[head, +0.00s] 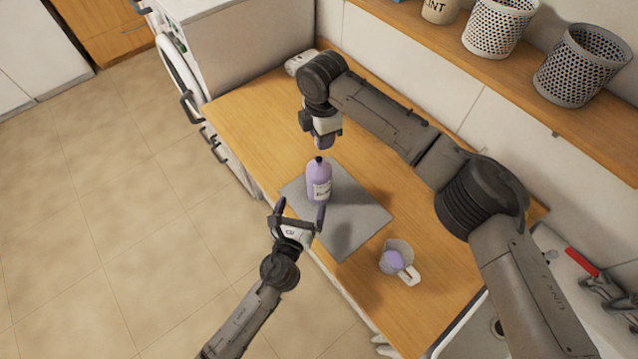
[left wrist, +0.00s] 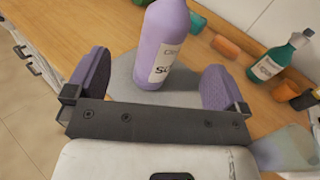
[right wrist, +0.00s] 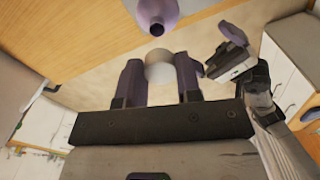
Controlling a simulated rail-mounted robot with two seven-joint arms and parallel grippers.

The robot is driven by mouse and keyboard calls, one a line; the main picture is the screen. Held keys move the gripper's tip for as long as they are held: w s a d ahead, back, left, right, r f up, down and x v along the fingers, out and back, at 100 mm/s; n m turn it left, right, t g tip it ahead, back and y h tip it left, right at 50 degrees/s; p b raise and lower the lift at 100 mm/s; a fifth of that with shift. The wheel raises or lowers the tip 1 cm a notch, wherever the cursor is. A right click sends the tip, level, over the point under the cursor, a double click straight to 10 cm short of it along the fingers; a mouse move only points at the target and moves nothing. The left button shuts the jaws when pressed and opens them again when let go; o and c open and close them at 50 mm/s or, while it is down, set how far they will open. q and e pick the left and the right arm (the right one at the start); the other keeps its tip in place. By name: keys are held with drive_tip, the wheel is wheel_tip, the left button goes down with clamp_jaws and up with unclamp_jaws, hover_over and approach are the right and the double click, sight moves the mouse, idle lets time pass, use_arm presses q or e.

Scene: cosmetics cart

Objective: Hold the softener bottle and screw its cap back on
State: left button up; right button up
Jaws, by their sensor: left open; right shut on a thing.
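The purple softener bottle (head: 319,185) with a white label stands upright on a grey mat (head: 350,230), its dark neck uncovered. In the left wrist view, the bottle (left wrist: 163,45) is just ahead of and between the spread fingers. My left gripper (head: 301,210) is open on its near side, not closed around it. My right gripper (head: 323,143) is above and behind the bottle, pointing down. In the right wrist view, its fingers are shut on a pale round cap (right wrist: 160,68). The cap is apart from the bottle's open mouth (right wrist: 157,27).
A clear measuring cup (head: 396,259) with purple liquid stands right of the mat on the wooden counter (head: 255,120). Perforated baskets (head: 580,68) stand on the shelf behind.

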sight(319, 169)
use_arm(q)
drive_tip(key=shift+w+d+m+h, duration=0.15)
drive_tip(key=shift+d+m+h, duration=0.25)
drive_tip(key=shift+m, duration=0.5)
use_arm(e)
drive_tip(key=shift+w+a+f+n, duration=0.15)
drive_tip(key=shift+a+n, duration=0.1)
drive_tip(key=shift+n, duration=0.15)
use_arm(q)
drive_tip(key=shift+w+d, duration=0.1)
drive_tip(key=x, duration=1.1)
drive_tip(key=shift+w+d, duration=0.1)
drive_tip(key=shift+w, duration=0.3)
drive_tip(key=c, duration=1.3)
use_arm(e)
drive_tip(key=shift+f, duration=2.45)
drive_tip(key=shift+f, duration=0.15)
drive_tip(key=shift+f, duration=0.75)
drive_tip(key=shift+f, duration=0.55)
